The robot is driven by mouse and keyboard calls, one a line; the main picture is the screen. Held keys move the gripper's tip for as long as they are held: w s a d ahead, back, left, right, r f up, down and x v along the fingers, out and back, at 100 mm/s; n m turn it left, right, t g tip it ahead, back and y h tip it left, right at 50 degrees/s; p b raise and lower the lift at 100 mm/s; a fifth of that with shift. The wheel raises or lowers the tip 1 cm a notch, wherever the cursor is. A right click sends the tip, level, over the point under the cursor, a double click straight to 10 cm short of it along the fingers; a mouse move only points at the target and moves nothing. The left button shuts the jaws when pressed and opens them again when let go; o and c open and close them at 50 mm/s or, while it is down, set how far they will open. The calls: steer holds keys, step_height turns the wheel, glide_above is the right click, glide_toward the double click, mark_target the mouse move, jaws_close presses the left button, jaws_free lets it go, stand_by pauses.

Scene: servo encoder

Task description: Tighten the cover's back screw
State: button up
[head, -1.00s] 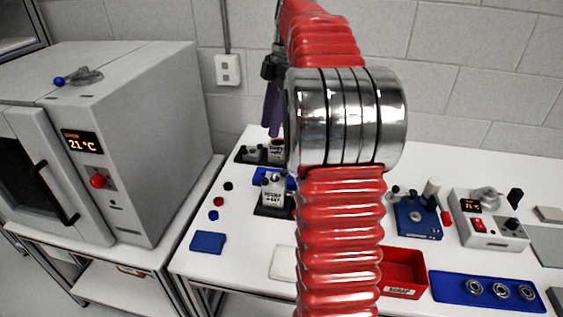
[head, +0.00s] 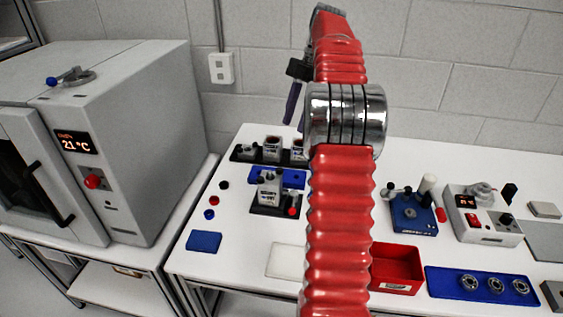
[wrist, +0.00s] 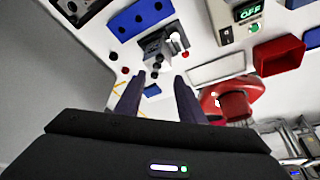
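The servo encoder unit (head: 270,188) is a grey block on a black base (head: 265,211) on the white bench, with small dark screw-like knobs on top. It also shows in the wrist view (wrist: 155,46), ahead of my fingers, with dark round parts at its near side. I cannot tell which of these is the back screw. My gripper (head: 293,106) hangs above and behind the unit in the head view. In the wrist view my gripper (wrist: 157,97) has its two dark purple fingers apart, with nothing between them.
A blue plate (head: 290,179) and more grey units (head: 272,145) stand behind the unit. Red, black and blue caps lie to its left, near a blue pad (head: 204,242). A red bin (head: 396,270), a blue bearing tray (head: 445,286) and a switch box (head: 485,214) are right.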

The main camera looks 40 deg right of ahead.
mark_target(280, 169)
steer(key=shift+x, duration=6.75)
steer(key=shift+c, duration=0.4)
jaws_close()
